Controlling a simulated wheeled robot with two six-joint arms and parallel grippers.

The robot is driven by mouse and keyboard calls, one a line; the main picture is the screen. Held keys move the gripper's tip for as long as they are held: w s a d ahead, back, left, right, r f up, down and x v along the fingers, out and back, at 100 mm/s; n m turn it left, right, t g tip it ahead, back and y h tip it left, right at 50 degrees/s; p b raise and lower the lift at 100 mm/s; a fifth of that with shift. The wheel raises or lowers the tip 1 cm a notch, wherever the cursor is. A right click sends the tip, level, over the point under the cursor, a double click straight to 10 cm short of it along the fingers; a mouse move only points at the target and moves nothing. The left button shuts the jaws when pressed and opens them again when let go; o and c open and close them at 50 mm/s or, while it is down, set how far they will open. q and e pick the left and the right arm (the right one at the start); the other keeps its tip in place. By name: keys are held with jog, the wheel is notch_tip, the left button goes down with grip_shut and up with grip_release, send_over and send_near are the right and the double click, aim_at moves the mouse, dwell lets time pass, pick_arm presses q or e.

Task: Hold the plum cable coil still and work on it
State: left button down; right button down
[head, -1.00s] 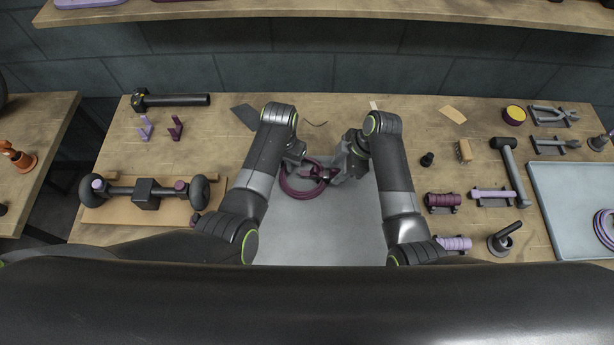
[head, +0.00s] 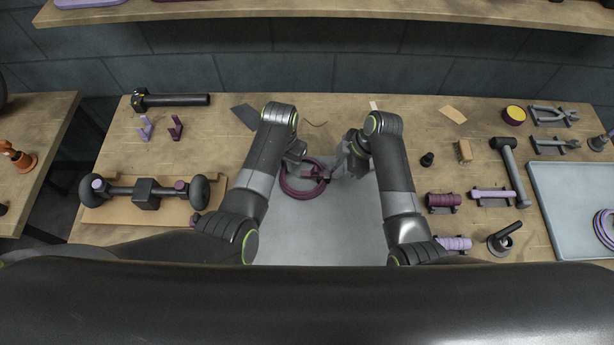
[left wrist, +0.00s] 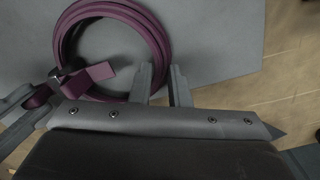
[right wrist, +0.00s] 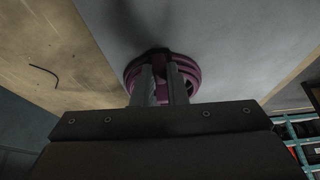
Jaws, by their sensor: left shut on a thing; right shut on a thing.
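The plum cable coil (head: 290,185) lies on the grey mat (head: 335,225) between my two arms. It shows as a ring of several turns in the left wrist view (left wrist: 66,38). My left gripper (left wrist: 163,74) is shut on the coil's edge. A plum strap (left wrist: 100,71) with a dark buckle (left wrist: 62,76) crosses the coil. My right gripper (right wrist: 163,72) is shut on the strap's end, at the side of the coil away from my left gripper. Its fingers hide part of the coil in the right wrist view.
Plum and lilac rolls (head: 444,201), a hammer (head: 513,170) and a pale tray (head: 565,205) are at the right. A dark axle with wheels (head: 147,193) lies on a board at the left. The mat's front part is clear.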

pick_arm(q)
jog(key=shift+a, duration=0.15)
pick_arm(e)
jog(key=shift+s+d, duration=0.1)
jog(key=shift+d, duration=3.3)
jog(key=c, duration=1.2)
grip_release()
jog(key=shift+c, duration=0.2)
jog(key=shift+a, duration=0.1)
notch_tip(320, 180, up, 7)
pick_arm(q)
jog(key=c, duration=1.3)
grip_release()
jog(key=shift+r, duration=0.1)
